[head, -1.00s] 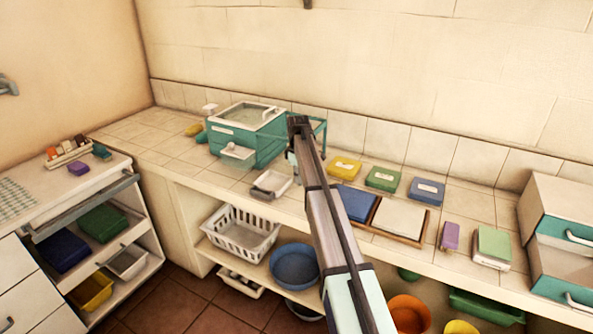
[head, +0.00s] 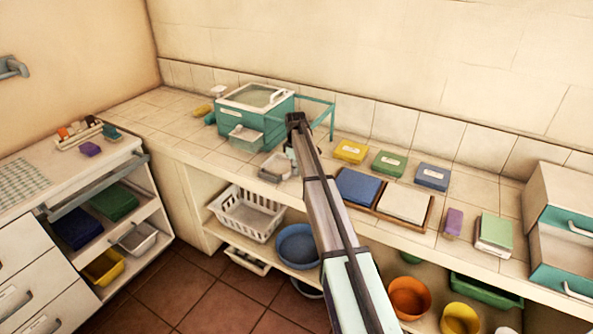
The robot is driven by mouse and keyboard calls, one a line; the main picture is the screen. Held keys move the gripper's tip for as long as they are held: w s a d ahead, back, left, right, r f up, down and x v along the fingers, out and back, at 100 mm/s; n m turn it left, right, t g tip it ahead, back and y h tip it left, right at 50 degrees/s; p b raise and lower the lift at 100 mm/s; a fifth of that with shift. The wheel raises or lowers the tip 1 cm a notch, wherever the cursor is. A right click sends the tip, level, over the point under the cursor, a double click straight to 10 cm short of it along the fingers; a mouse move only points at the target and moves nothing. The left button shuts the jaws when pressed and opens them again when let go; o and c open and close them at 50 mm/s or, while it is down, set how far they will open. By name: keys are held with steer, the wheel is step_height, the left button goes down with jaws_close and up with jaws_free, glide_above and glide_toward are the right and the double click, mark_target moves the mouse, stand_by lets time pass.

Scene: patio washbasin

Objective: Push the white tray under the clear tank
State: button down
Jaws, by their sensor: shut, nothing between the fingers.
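The white tray (head: 271,167) lies on the tiled counter, near its front edge. A teal box with a pale lid (head: 256,97) stands behind it, against the back. A small clear container (head: 245,138) sits at the teal box's front, behind and left of the tray; I take it as the clear tank. The tray is in front of it, not under it. My gripper (head: 292,166) is shut and empty at the tray's right end. The arm hides part of it, and I cannot tell whether it touches the tray.
A thin teal frame (head: 333,119) extends right of the teal box. Yellow (head: 350,152), green (head: 388,164) and blue (head: 432,177) packs lie farther right. A wooden holder (head: 424,215) with blue and white slabs lies right of my arm. A white basket (head: 247,214) is below the counter.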

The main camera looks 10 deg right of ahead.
mark_target(271, 168)
steer(key=shift+w+a, duration=0.1)
steer(key=w+a, duration=0.2)
steer(key=a, duration=0.1)
steer(key=w+a+b, duration=0.1)
steer(key=w+a, duration=0.1)
steer(key=a, duration=0.1)
steer(key=w+a, duration=0.2)
steer(key=a, duration=0.1)
